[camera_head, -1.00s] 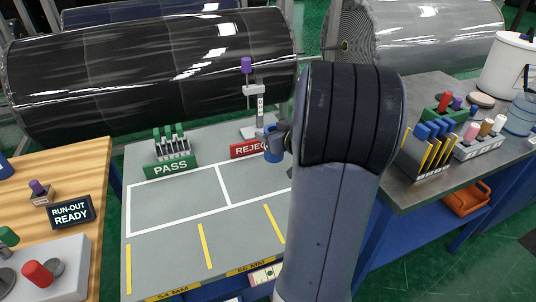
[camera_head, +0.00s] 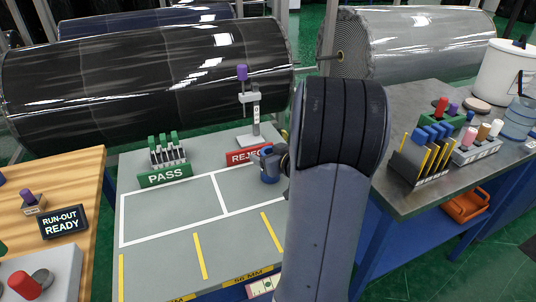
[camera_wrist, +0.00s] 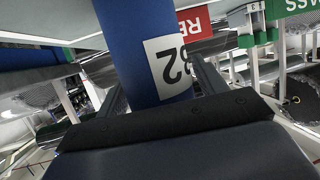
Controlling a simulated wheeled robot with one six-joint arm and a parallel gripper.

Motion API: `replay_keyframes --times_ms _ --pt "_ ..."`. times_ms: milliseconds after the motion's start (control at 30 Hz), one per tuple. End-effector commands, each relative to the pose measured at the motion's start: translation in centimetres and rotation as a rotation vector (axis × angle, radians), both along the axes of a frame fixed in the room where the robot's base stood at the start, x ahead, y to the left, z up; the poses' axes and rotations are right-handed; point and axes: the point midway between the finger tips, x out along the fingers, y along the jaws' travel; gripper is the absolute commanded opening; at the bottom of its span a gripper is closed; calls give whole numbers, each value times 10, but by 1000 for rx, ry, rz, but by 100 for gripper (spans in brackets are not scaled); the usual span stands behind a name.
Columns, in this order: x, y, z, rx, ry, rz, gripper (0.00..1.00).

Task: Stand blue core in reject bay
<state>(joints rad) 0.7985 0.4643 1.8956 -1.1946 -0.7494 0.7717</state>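The blue core (camera_head: 268,167) is at the end of my arm in the head view, just in front of the red REJECT sign (camera_head: 241,157). My gripper is mostly hidden behind my arm there. In the wrist view the blue core (camera_wrist: 122,50), with a white label marked 52, fills the space between the two fingers of my gripper (camera_wrist: 160,85), which is shut on it. The reject bay (camera_head: 243,190) is the right white-outlined area on the grey table, partly hidden by my arm. The core appears over its far part; I cannot tell whether it touches the surface.
A green PASS sign (camera_head: 165,175) and a rack (camera_head: 168,152) stand left of the REJECT sign. A gauge stand (camera_head: 254,115) with a purple knob rises behind the reject bay. The left bay is clear.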

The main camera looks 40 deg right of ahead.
Motion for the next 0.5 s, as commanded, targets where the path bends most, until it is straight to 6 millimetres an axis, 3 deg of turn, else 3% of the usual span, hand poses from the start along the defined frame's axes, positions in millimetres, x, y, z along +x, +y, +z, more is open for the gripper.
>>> replay_keyframes --times_ms 367,500 --pt "0 0 4 -1 -1 0 75" --pt "-14 -1 10 -1 -2 -4 75"
